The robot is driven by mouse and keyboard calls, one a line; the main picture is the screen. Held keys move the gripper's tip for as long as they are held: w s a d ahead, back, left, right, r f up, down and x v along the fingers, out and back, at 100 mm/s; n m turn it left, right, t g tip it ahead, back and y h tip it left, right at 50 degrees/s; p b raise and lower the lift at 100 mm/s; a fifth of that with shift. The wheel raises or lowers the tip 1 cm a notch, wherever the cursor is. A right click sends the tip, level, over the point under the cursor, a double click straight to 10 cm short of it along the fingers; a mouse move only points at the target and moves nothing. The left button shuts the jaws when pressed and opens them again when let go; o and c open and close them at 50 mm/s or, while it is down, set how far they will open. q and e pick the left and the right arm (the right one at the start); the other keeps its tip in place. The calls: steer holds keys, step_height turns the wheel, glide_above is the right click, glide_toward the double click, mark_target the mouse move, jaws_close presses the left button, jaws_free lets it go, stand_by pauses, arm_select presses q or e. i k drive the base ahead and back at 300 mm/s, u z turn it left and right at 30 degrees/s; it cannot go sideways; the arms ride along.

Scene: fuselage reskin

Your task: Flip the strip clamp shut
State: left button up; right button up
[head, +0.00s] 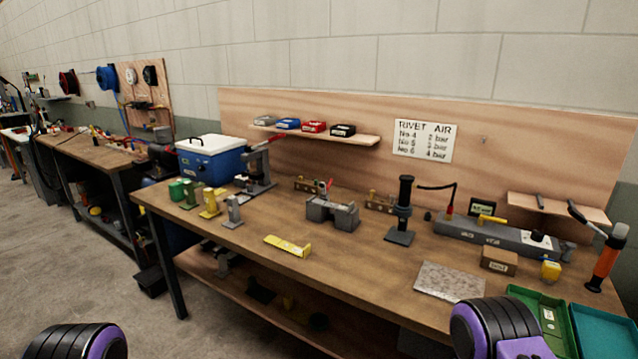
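No part can be named as the strip clamp with certainty at this size. A grey block fixture (333,213) stands mid-bench, with a small red-tipped part (326,187) upright at its back. A long grey bench unit (490,236) at the right carries a yellow lever-like piece (493,219) lying along its top and a small screen. Whether either has a clamp standing open is too small to tell. Neither gripper shows. Only black and purple links of my arms show at the bottom left and bottom right.
The wooden bench (360,262) carries a yellow bracket (288,246), a black post stand (401,212), a grey speckled plate (449,281), a cardboard box (499,261), a green tray (513,292) and an orange-handled tool (607,257). A blue cooler (211,161) stands at the left. The front middle is mostly clear.

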mark_target(324, 189)
steer(key=z, duration=0.05)
steer(key=i, duration=0.9)
steer(key=u, duration=0.4)
